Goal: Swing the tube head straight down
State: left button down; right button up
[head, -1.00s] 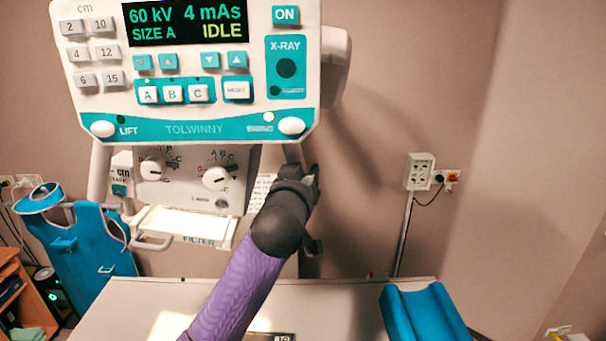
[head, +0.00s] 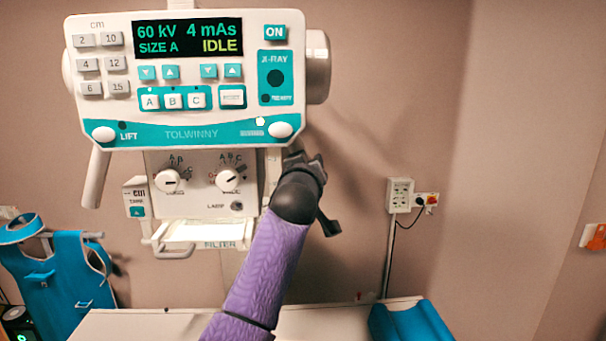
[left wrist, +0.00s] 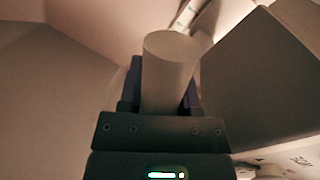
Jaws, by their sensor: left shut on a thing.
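The tube head's white-and-teal control panel (head: 190,85) fills the upper left of the head view, facing me. Its screen reads IDLE, and a small lamp glows by the lower right knob. A pale handle (head: 95,178) hangs from its left side. Below it is the collimator box (head: 205,188) with two dials and a filter tray. My left gripper (head: 308,172) is at the panel's lower right, beside the collimator. In the left wrist view it is shut on a pale round handle (left wrist: 170,75); my wrist hides this handle in the head view. My right gripper is not in view.
A pale table (head: 160,325) lies below, with a blue cushion (head: 410,322) at its right. A blue apron (head: 60,275) hangs at the left. A wall socket box (head: 399,195) is at the right. The wall between is clear.

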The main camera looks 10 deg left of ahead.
pick_arm(q)
jog(key=shift+c, duration=1.6)
grip_release()
jog(key=shift+s, duration=0.1)
